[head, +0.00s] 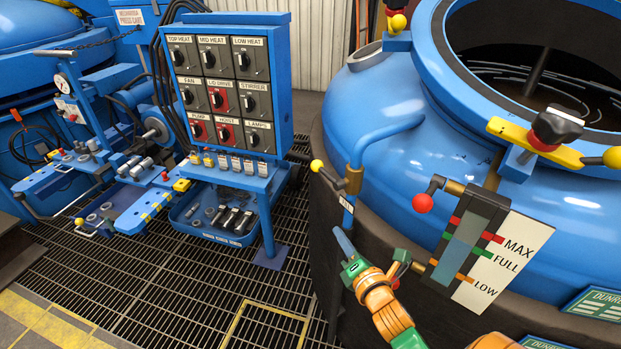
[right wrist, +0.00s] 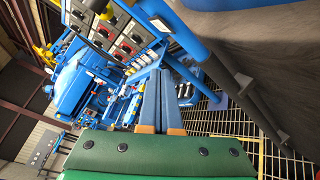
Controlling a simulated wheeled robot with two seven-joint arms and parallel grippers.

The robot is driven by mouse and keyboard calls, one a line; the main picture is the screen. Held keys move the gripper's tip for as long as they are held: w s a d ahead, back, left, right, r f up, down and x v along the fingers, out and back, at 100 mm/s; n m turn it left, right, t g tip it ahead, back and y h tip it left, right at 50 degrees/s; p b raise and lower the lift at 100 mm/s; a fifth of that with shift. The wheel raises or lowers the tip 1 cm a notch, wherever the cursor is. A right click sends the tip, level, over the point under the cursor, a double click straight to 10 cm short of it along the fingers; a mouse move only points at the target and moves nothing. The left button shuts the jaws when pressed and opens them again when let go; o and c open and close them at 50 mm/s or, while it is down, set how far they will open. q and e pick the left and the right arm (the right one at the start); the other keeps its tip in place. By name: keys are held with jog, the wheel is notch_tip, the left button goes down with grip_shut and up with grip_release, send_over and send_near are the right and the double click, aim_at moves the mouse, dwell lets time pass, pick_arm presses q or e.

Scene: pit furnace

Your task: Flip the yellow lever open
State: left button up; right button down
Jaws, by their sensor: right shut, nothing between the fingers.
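A lever with a yellow ball knob (head: 316,165) sticks out to the left from a brass valve (head: 353,180) on the blue pipe (head: 385,128) beside the furnace. Its dark arm slopes down from the knob to the valve. My right gripper (head: 343,243) is below the lever, apart from it, with its blue fingers pointing up and left. In the right wrist view the two fingers (right wrist: 160,98) lie together, shut and empty. My left gripper is not in view.
The blue furnace (head: 440,150) fills the right. A level gauge (head: 465,240) with a red-knobbed lever (head: 423,202) stands right of my gripper. A switch panel (head: 228,80) and a blue tool cart (head: 225,225) stand left. Open grating (head: 185,290) lies between.

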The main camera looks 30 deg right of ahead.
aim_at(328, 175)
jog(key=shift+w+d+r+n+t+y, duration=0.25)
jog(key=shift+r+n+t, duration=0.55)
jog(key=shift+n, duration=1.05)
jog(key=shift+s+d+r+n+t+y, duration=0.1)
jog(key=shift+r+n+t+y, duration=0.25)
jog(key=shift+r+n+t, duration=0.95)
jog(key=shift+w+d+r+n+y, duration=0.1)
jog(key=shift+r+n+y, duration=0.35)
jog(key=shift+n, duration=1.9)
jog(key=shift+r, duration=0.2)
jog(key=p+x, duration=0.1)
jog(key=x, duration=0.9)
jog(key=shift+p, duration=0.3)
jog(key=shift+f, duration=0.1)
